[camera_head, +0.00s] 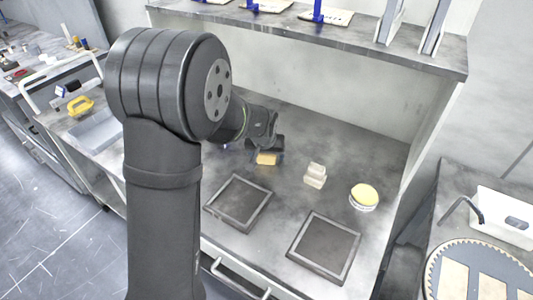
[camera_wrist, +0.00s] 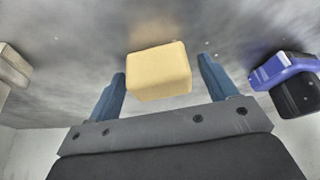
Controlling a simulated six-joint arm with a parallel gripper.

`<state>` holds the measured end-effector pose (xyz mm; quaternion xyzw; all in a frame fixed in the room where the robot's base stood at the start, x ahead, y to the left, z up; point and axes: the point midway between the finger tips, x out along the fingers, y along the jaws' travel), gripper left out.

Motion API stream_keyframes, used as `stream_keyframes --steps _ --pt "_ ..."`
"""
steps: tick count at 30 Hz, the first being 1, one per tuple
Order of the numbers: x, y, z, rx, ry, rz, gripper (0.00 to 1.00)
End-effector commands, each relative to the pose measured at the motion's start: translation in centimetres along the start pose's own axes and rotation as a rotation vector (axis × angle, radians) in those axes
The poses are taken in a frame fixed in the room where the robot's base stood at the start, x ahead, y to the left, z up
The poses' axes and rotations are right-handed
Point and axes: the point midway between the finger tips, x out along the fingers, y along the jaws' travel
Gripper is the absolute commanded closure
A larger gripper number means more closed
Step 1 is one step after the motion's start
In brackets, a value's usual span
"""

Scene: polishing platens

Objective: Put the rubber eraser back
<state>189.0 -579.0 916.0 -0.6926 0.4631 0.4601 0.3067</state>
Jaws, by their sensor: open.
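A tan block (camera_head: 268,159), which looks like the rubber eraser, lies on the grey worktop just below my gripper (camera_head: 266,150). In the wrist view the tan block (camera_wrist: 158,72) sits between the two blue fingers of my gripper (camera_wrist: 161,66). The fingers are open, with a visible gap on each side of the block. In the head view my arm and gripper hide part of the block and the worktop behind it.
Two dark square platens (camera_head: 239,203) (camera_head: 324,247) lie in front. A pale stacked block (camera_head: 315,175) and a round yellow-topped item (camera_head: 364,196) stand to the right. The wrist view shows a blue-and-black item (camera_wrist: 290,80) at right. A shelf (camera_head: 330,38) overhangs the back.

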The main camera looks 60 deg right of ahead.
Motion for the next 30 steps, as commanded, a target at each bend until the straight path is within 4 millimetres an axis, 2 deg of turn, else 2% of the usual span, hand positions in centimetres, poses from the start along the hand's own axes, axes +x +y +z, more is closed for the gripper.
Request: stream_keyframes --steps 7,21,24,30 --pt "-1.3 0.0 -0.2 0.0 0.003 0.0 0.22" --pt "-9.7 0.0 -0.2 0.001 0.003 0.0 0.22" --pt "-11.0 0.0 -0.2 0.001 0.002 0.0 0.22" --pt "-12.2 0.0 -0.1 0.001 0.001 0.0 0.22"
